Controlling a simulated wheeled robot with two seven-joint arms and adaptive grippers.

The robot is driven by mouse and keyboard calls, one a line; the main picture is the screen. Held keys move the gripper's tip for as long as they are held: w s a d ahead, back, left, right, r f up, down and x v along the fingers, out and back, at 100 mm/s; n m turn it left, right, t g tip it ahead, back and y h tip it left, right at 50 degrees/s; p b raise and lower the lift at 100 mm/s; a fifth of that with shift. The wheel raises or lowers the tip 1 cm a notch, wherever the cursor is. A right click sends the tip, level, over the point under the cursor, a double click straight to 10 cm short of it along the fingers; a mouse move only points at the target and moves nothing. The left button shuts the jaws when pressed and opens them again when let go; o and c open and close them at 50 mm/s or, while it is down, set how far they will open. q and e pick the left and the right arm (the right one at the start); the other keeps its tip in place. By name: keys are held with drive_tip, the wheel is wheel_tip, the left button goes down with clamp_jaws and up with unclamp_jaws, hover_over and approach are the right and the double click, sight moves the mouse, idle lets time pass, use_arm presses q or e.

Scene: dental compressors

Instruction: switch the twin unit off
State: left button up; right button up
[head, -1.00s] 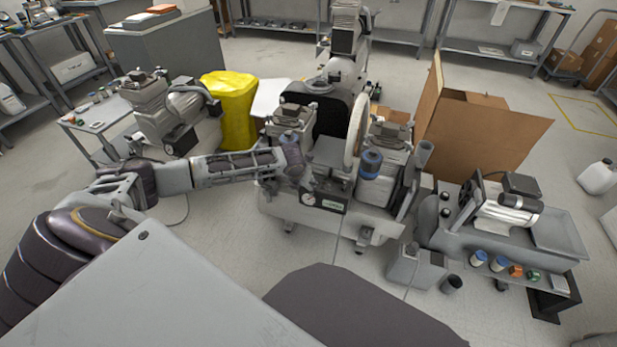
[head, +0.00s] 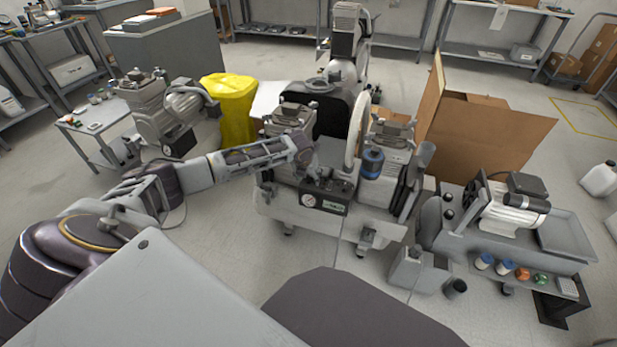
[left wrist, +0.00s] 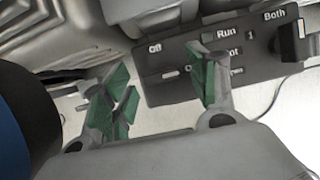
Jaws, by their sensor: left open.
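The twin unit (head: 285,208) is a grey machine with two pump heads at the centre of the head view. Its dark control panel (head: 326,197) with a round gauge faces me. In the left wrist view the panel (left wrist: 185,70) carries the labels Off, Run and Both, partly covered. A dark switch knob (left wrist: 291,45) stands at the right, beside Both. My left gripper (head: 303,150) is above the panel, its fingers hard to make out there. In the left wrist view the left gripper (left wrist: 160,90) is open and empty, its right green-padded finger overlapping the panel, left of the knob.
A yellow-covered object (head: 232,110) and another compressor (head: 165,110) stand at the left. An open cardboard box (head: 480,130) is behind at the right. A compressor on a cart (head: 510,205) stands right, with small jars in front.

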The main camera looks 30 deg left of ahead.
use_arm(q)
drive_tip(key=c, duration=1)
